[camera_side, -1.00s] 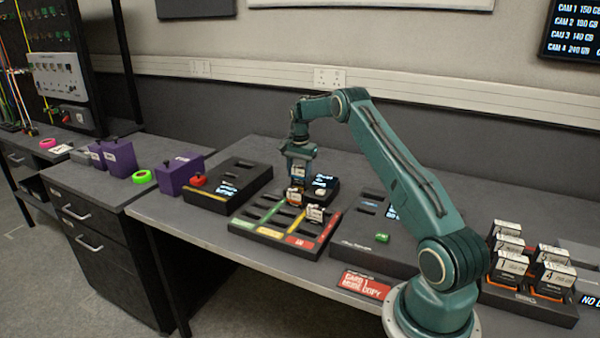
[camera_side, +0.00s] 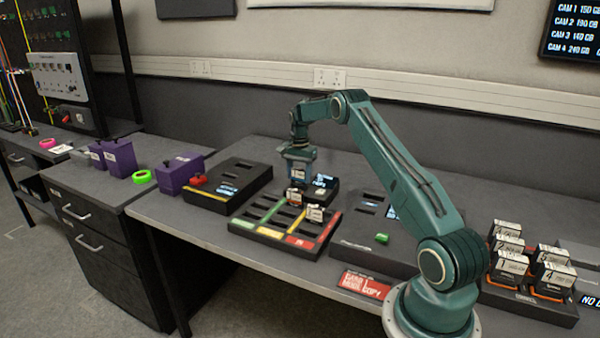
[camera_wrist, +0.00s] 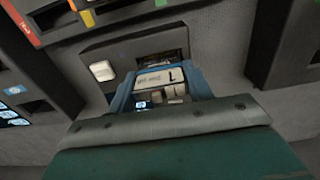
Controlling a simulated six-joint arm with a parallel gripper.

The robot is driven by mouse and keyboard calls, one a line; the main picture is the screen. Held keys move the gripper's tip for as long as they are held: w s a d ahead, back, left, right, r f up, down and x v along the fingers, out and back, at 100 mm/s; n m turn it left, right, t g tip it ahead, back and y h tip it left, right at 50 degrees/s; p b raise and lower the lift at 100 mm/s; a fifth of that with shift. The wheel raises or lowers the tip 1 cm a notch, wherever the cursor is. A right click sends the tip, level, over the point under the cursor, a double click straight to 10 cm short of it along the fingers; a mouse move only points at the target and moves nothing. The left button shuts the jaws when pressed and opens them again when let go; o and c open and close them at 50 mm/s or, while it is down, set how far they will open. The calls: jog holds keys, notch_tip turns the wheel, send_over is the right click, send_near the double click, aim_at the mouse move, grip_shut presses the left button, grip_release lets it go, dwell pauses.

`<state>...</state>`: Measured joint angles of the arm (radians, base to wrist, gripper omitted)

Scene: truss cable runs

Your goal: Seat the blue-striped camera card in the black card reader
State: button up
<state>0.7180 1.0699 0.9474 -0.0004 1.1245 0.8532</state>
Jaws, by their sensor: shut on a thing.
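My gripper (camera_wrist: 160,92) is shut on a card (camera_wrist: 157,79) with a white label marked "L"; a small blue patch shows near its lower left. The black card reader (camera_wrist: 100,51) lies just beyond the card in the wrist view, with a dark slot (camera_wrist: 163,58) in line with the card's far edge. I cannot tell whether that edge is inside the slot. In the side view my gripper (camera_side: 299,163) is low beside the small black reader (camera_side: 331,189) with a lit display, and the held card is mostly hidden.
A tray (camera_side: 262,231) with green, yellow and red strips lies in front of my gripper and holds cards (camera_side: 315,213). A larger black unit (camera_side: 355,247) stands to its right, with a green piece (camera_side: 382,238) on it. Another black box (camera_side: 245,176) stands left.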

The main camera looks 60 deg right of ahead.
jog(key=shift+f, duration=0.7)
dwell(1.0)
jog(key=o, duration=1.1)
jog(key=shift+o, duration=0.3)
jog(key=shift+o, duration=1.1)
jog(key=shift+r, duration=0.15)
jog(key=shift+r, duration=3.6)
